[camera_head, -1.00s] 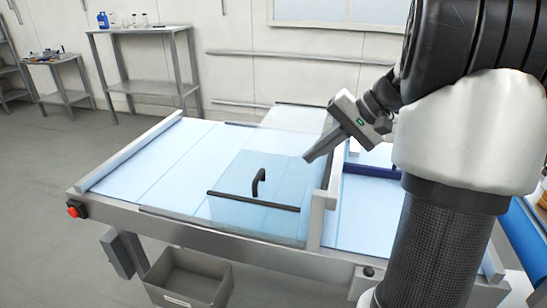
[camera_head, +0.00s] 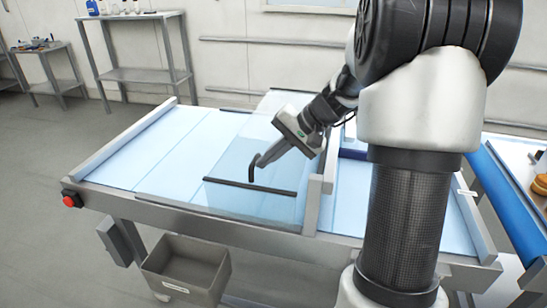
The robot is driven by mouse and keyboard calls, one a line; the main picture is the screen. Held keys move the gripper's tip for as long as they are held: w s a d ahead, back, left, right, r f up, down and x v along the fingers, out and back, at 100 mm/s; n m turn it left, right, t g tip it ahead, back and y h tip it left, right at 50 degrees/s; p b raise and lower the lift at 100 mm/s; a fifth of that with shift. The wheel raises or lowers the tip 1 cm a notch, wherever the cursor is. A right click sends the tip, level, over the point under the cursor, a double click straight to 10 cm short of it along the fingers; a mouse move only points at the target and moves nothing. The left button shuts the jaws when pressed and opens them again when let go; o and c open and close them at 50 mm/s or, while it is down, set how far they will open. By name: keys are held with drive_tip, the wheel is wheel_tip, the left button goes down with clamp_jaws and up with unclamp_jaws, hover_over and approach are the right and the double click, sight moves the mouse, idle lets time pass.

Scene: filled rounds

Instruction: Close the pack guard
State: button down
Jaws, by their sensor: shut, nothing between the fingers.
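The pack guard (camera_head: 232,167) is a clear, bluish panel with a dark bar along its front edge, over the middle of the pale blue table bed. Its black handle (camera_head: 252,170) stands up behind the front bar. My gripper (camera_head: 259,162) is shut and empty, with its fingertips at the top of the handle. I cannot tell whether they touch it. My gripper and arm hide the back right of the guard.
The metal-framed table (camera_head: 150,149) has a raised rail on its left and a red button (camera_head: 70,199) at its front left corner. A grey bin (camera_head: 183,268) stands below the front. A blue-edged surface (camera_head: 507,190) lies at right. The bed left of the guard is clear.

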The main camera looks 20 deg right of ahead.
drive_tip(key=w+a+p, duration=0.1)
drive_tip(key=w+a, duration=0.6)
drive_tip(key=a, duration=0.4)
drive_tip(key=w+a+p, duration=0.1)
drive_tip(key=w+a, duration=0.7)
drive_tip(key=a, duration=0.3)
drive_tip(key=shift+p, duration=0.35)
drive_tip(key=shift+a+r, duration=0.1)
drive_tip(key=shift+s, duration=0.1)
